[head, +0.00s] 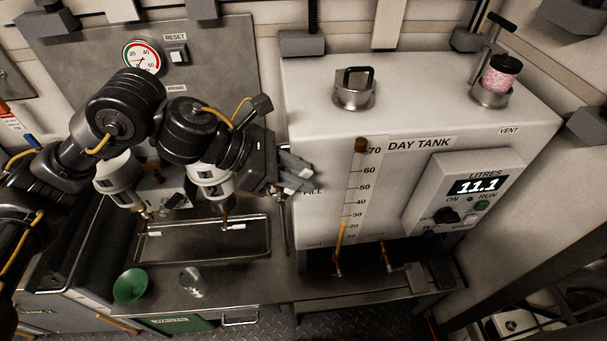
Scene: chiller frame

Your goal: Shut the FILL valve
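The white day tank (430,120) stands on the bench at the right. A label ending in "LL" (315,192), probably FILL, shows on the left side of its front and is partly covered by my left gripper. My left gripper (303,177) is at the tank's left front edge, just above this label. Its fingers point right. The FILL valve's handle is not clearly visible; the gripper and wrist may hide it. I cannot tell if the fingers touch or hold anything. My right gripper is not in view.
A tank gauge (356,190) and a control box reading 11.1 litres (475,186) are on the tank front. Two small yellow-handled valves sit beneath the tank.

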